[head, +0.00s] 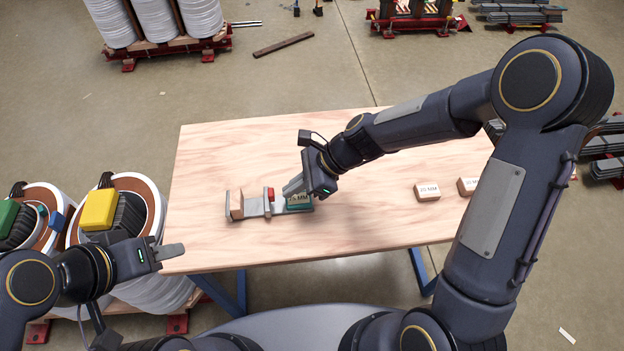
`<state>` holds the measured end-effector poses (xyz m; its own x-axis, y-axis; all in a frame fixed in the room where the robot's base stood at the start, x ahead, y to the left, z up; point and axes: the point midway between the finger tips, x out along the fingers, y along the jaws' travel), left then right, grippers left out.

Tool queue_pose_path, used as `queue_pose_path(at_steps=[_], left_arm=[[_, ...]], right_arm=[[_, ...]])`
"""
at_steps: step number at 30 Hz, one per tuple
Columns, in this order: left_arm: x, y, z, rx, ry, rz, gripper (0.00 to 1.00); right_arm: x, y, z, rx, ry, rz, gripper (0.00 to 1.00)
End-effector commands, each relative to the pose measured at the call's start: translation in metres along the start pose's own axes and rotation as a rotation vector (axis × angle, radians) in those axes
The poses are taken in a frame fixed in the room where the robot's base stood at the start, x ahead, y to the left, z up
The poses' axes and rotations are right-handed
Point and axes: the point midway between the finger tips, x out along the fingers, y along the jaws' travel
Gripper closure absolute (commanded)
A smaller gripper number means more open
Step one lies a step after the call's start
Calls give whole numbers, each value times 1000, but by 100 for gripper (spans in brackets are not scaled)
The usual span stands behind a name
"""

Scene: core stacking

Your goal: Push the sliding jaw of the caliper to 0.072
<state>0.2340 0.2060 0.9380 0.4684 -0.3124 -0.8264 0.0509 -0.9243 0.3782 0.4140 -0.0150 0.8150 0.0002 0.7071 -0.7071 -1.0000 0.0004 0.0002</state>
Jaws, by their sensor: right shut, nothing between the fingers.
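The grey caliper (254,213) lies on the left part of the wooden table. Its fixed jaw (229,204) stands at the left end, with a brown wooden piece (238,205) beside it. The sliding jaw (267,201) stands further right, with a red part (271,194) on it and a gap to the wooden piece. A green block marked MM (299,201) is at the right end. My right gripper (290,190) is shut and empty, its tips just above or beside the green block; contact is unclear. My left gripper (178,251) is by the table's left edge, away from the caliper.
Two pale blocks (427,192) (467,186) marked MM sit on the right side of the table (370,225), the second partly behind my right arm. The table's middle is clear. Large white spools with yellow (100,209) and green (8,217) items stand left of it.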

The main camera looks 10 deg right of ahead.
Motion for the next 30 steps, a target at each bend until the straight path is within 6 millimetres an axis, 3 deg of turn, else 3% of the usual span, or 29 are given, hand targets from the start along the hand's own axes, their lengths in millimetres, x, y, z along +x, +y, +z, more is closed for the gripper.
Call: queue_pose_path(at_steps=[20, 30], left_arm=[[-7, 3, -4, 0, 0, 0, 64], [-6, 3, -3, 0, 0, 0, 64]], right_arm=[[16, 0, 19, 0, -1, 2, 100], [15, -1, 16, 0, 0, 0, 100]])
